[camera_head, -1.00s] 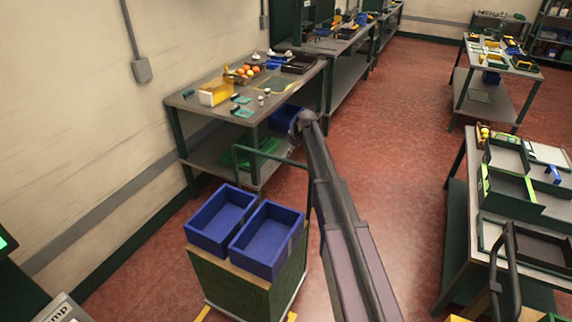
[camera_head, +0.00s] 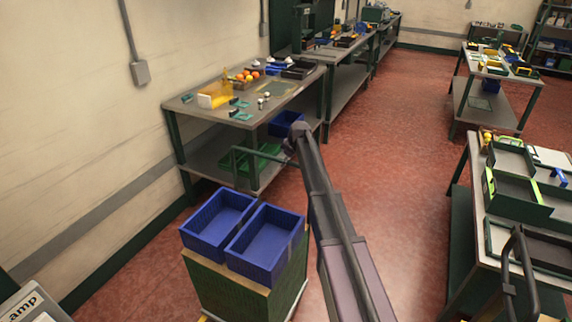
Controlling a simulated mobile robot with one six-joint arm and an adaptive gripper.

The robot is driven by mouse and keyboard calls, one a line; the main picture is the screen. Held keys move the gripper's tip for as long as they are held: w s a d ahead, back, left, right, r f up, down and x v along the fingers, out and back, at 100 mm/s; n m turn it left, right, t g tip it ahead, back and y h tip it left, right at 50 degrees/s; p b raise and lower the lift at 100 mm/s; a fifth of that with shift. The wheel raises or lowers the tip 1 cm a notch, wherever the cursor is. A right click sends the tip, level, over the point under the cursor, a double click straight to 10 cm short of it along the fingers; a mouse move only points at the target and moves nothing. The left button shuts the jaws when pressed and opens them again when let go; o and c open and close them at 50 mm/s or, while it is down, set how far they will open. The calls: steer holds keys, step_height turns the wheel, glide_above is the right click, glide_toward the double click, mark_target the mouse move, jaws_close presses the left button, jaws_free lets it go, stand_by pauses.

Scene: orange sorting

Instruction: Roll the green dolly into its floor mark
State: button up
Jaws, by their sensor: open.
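The green dolly (camera_head: 228,288) stands upright on the red floor at the lower middle, with two blue crates (camera_head: 262,240) side by side on its top. Its dark green push handle (camera_head: 236,168) rises behind the crates, on the far side. My arm reaches forward past the dolly's right side, and my gripper (camera_head: 291,148) is at its far end by the right end of the handle. The gripper is open; its fingers are small and partly hidden by the arm, so I cannot tell whether they touch the handle.
Another bench (camera_head: 478,205) with green trays stands at the right. The wall is at the left. Red floor (camera_head: 395,180) is free between the benches.

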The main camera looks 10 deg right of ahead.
steer(key=shift+w+f, duration=0.1)
steer(key=shift+f, duration=0.05)
jaws_close()
steer(key=shift+a, duration=0.15)
